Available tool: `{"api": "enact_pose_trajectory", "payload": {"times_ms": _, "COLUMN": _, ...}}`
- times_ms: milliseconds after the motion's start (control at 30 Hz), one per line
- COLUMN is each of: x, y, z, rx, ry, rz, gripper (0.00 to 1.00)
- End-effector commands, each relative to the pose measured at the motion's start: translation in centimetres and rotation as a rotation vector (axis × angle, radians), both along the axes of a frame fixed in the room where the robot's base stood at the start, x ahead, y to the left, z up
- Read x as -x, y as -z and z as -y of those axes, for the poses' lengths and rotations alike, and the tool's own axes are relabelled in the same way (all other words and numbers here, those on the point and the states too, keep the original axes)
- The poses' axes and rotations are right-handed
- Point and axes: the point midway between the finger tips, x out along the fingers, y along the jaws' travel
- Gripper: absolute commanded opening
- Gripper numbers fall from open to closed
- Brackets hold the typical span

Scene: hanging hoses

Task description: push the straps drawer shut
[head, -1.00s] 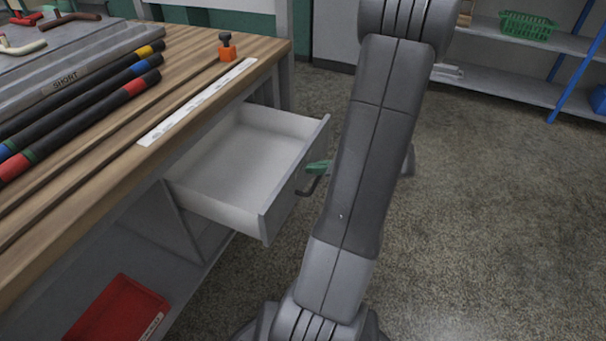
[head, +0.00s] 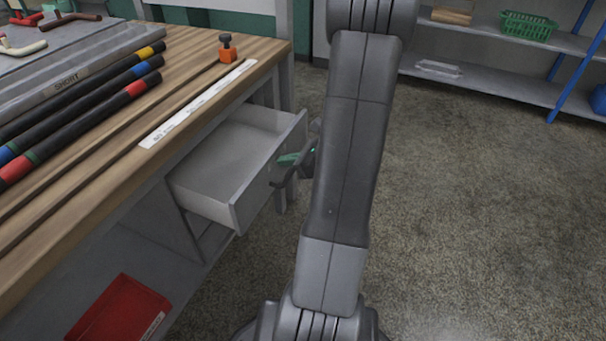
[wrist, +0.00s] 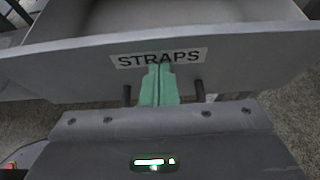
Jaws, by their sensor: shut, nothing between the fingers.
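The straps drawer (head: 222,165) is grey, empty where I can see inside, and stands partly open from the right side of the workbench. In the wrist view its front panel (wrist: 235,52) carries a "STRAPS" label (wrist: 158,57), and dark handle posts (wrist: 199,91) show below it. My gripper (head: 284,160) is at the drawer front in the head view. In the wrist view its green fingers (wrist: 160,72) are together with nothing between them, and their tips overlap the label, at or against the panel. My arm hides part of the area beside the drawer.
Shelves with a green basket (head: 527,25) stand at the back right. The floor on the right is clear.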

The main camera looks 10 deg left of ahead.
Motion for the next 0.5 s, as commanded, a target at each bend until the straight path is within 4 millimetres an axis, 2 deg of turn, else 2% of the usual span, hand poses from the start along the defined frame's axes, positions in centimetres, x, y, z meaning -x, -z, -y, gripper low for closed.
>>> {"api": "enact_pose_trajectory", "payload": {"times_ms": 500, "x": -1.6, "y": -0.1, "z": -5.0, "rx": -0.001, "ry": -0.002, "rz": 0.0, "gripper": 0.0}}
